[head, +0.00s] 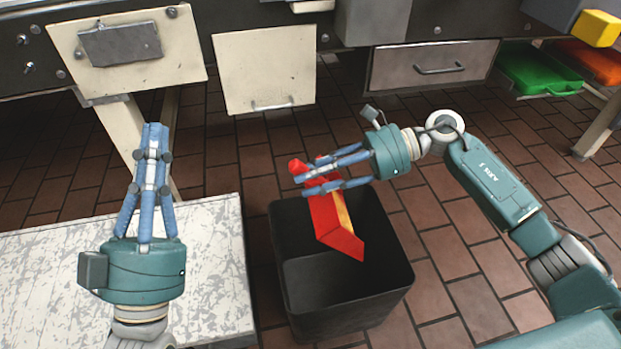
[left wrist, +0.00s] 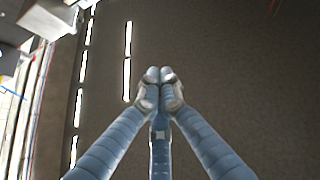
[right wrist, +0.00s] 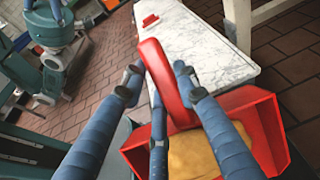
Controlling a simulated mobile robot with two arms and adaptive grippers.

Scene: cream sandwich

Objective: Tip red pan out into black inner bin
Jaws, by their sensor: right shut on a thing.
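The red pan (head: 350,244) is over the black inner bin (head: 300,272), tilted onto its side in the head view. Yellow-brown contents (head: 342,212) show inside it; they also show in the right wrist view (right wrist: 195,155). My right gripper (head: 299,181) is shut on the pan's red handle (right wrist: 166,80), with its fingers around it. The fingers hide part of the pan. The bin stands on the floor, and its inside is dark. My left gripper (head: 155,130) is shut and empty, pointing up above the white surface; its fingertips meet in the left wrist view (left wrist: 160,75).
A white, worn tabletop (head: 220,270) lies left of the bin. A small red object (right wrist: 150,20) sits on it in the right wrist view. A counter with a drawer (head: 432,66) runs along the back. Green (head: 540,70) and orange trays are at far right. Brick floor is clear right of the bin.

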